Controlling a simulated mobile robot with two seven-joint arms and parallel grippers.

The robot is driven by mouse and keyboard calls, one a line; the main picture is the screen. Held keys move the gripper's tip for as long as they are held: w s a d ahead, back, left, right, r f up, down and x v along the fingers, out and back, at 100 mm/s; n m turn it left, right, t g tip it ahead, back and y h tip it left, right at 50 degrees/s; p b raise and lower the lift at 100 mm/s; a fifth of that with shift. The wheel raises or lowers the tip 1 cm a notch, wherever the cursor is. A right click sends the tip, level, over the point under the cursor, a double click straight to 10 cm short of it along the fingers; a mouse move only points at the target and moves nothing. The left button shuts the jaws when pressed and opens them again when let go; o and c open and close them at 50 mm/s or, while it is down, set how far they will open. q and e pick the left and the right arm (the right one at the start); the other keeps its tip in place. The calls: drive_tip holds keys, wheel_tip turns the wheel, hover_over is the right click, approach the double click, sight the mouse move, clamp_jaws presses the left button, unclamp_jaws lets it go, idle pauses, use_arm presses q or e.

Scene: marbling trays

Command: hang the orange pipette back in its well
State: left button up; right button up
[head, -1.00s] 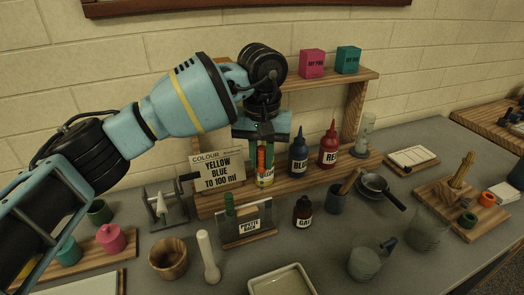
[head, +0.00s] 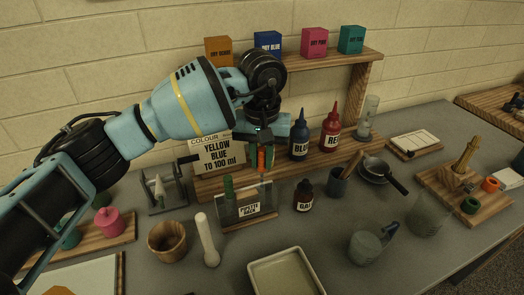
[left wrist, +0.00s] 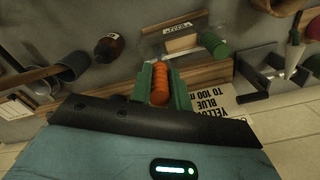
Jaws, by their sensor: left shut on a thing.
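My left gripper (head: 264,158) is shut on the orange pipette (head: 262,160), holding it in the air just behind the pipette rack in the picture. In the left wrist view the ribbed orange bulb (left wrist: 160,84) sits between the two green fingers. The pipette's lower end is not clear. The pipette rack (head: 246,210), a clear stand labelled "PIPETTE RACK", stands on the grey table. A green pipette (head: 228,188) stands at its left side. The rack also shows in the left wrist view (left wrist: 184,44), beyond the fingers, with the green bulb (left wrist: 214,44). My right gripper is not in view.
Behind are a colour card (head: 216,152), a blue bottle (head: 300,138) and a red bottle (head: 332,132). A dark bottle (head: 303,196) stands right of the rack. A pestle (head: 207,240), wooden bowl (head: 167,241) and pale tray (head: 286,272) are in front.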

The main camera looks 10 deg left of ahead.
sight(262, 170)
use_arm(q)
drive_tip(key=shift+f+b, duration=0.45)
drive_tip(key=shift+f, duration=1.15)
drive_tip(key=shift+f+b, duration=0.35)
drive_tip(key=shift+f, duration=0.55)
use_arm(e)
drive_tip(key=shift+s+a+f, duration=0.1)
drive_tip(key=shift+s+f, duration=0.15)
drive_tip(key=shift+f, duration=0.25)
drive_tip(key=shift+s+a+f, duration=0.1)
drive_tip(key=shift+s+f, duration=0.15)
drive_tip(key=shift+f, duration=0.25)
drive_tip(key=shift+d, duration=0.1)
use_arm(q)
drive_tip(key=o, duration=0.7)
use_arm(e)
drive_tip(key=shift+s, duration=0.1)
use_arm(q)
wheel_tip(262, 170, up, 7)
drive_tip(key=shift+b, duration=0.3)
drive_tip(key=shift+r, duration=0.35)
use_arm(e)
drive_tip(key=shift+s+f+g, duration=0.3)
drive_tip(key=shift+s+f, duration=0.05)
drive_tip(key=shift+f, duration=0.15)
